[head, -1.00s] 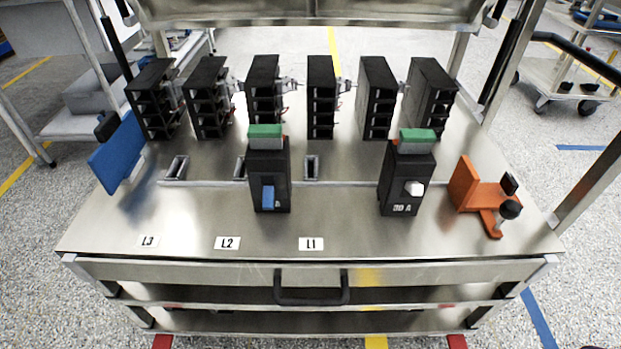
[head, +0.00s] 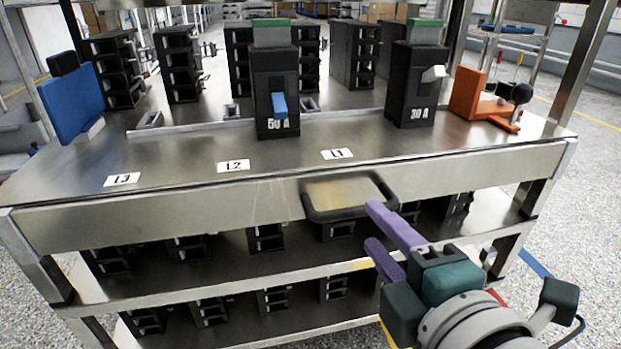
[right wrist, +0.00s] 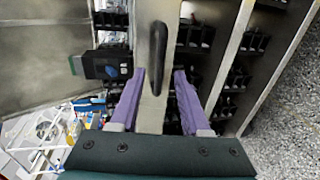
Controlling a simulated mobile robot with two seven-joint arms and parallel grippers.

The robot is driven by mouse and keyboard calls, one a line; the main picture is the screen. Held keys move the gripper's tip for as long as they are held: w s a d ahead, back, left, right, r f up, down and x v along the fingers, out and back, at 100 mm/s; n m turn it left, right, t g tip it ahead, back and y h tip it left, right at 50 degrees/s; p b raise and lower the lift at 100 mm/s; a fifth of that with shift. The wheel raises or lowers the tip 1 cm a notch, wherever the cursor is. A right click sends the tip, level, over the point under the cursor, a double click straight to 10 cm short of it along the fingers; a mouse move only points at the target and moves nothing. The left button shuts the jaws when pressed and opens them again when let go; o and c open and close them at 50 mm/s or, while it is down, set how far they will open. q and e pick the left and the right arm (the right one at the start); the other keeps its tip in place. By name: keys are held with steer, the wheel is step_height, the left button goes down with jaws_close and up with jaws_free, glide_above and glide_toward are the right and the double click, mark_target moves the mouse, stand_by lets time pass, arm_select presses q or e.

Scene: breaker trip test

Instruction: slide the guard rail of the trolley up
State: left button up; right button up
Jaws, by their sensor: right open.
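The trolley has a steel rail (head: 215,204) along its front edge, with a black loop handle (head: 340,216) fixed to it. The rail sits level with the front of the worktop. My right gripper (head: 372,226) has purple fingers, open and empty, pointing at the handle from the front right. In the right wrist view, the handle (right wrist: 157,45) lies ahead between the lines of the fingers, and the gripper (right wrist: 160,74) has nothing clamped. I cannot tell the remaining gap. My left gripper is not in view.
Breakers marked 50 A (head: 276,90) and 30 A (head: 416,85) stand on the worktop (head: 390,140). A blue panel (head: 72,102) is at left, an orange fixture (head: 466,93) at right. A lower shelf (head: 200,285) holds several black units.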

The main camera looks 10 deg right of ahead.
mark_target(360, 215)
steer(key=b+x, duration=0.1)
steer(key=x, duration=0.5)
steer(key=shift+w+b, duration=0.15)
steer(key=shift+b, duration=0.2)
steer(key=shift+a, duration=0.1)
steer(key=shift+c, duration=0.4)
steer(key=c, duration=0.3)
steer(key=shift+f, duration=0.1)
jaws_close()
